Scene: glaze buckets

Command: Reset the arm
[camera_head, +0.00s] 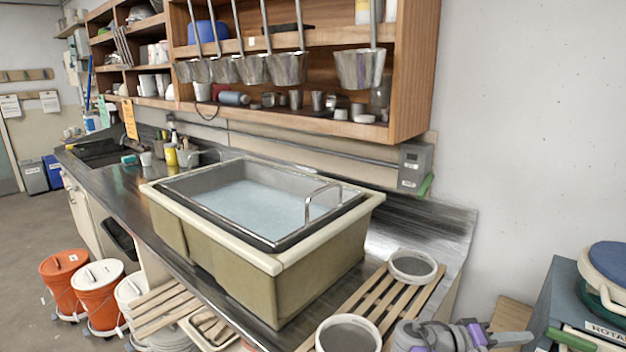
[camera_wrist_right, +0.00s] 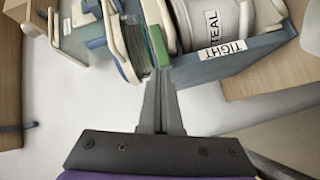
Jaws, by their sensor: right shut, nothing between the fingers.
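My right arm, grey with purple parts, comes into the head view at the bottom right. Its gripper (camera_head: 524,338) points right, toward the blue-grey bin at the right edge. In the right wrist view the two dark fingers (camera_wrist_right: 160,78) lie together, shut, with nothing between them. My left gripper is not in view.
A large basin of pale liquid (camera_head: 262,262) stands on the steel counter. Wooden slats (camera_head: 372,300) with two round sieves lie near my right arm. Ladles (camera_head: 360,70) hang from the shelf above. Orange and white buckets (camera_head: 97,297) stand on the floor at left.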

